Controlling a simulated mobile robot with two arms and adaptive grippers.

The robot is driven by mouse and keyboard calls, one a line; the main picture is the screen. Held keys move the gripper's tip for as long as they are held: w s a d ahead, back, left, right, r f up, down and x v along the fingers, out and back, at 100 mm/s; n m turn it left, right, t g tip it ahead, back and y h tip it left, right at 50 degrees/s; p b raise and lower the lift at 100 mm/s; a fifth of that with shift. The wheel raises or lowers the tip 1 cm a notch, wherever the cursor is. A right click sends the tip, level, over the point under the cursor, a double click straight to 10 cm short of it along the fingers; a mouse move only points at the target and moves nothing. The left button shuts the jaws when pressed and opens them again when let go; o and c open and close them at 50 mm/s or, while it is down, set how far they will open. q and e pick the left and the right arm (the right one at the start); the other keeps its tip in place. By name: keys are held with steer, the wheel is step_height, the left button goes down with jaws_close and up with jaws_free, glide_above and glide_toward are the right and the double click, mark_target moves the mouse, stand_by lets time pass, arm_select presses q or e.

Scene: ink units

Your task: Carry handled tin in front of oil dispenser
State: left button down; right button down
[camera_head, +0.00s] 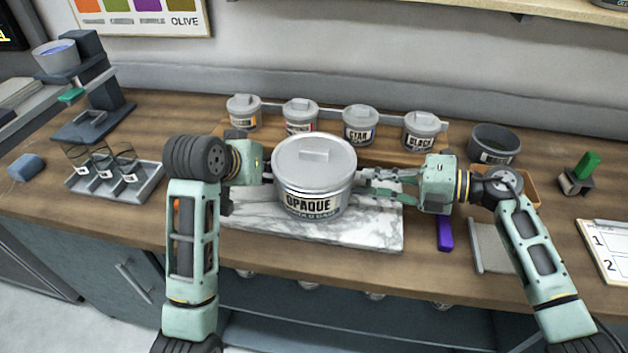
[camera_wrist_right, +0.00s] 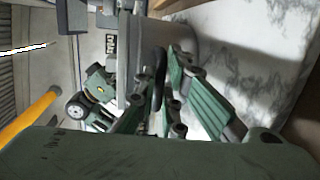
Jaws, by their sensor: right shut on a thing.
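The handled tin (camera_head: 312,170) is a large grey lidded pot labelled "OPAQUE", upright over the marble slab (camera_head: 365,230). I cannot tell whether it touches the slab. My right gripper (camera_head: 370,183) is at its right side, shut on its handle; the right wrist view shows the dark handle (camera_wrist_right: 158,78) between the fingers, beside the tin wall (camera_wrist_right: 180,45). My left gripper (camera_head: 266,172) is at the tin's left side, its fingertips mostly hidden. A grey stand with a cup on top (camera_head: 88,85), at the left back, appears to be the oil dispenser.
A rack with glass jars (camera_head: 118,180) stands in front of the stand. Several small lidded tins (camera_head: 359,125) line the back. A dark bowl (camera_head: 495,145), a purple block (camera_head: 445,233) and a clipboard (camera_head: 605,250) are at the right.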

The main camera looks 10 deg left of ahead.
mark_target(352, 157)
stand_by(0.7)
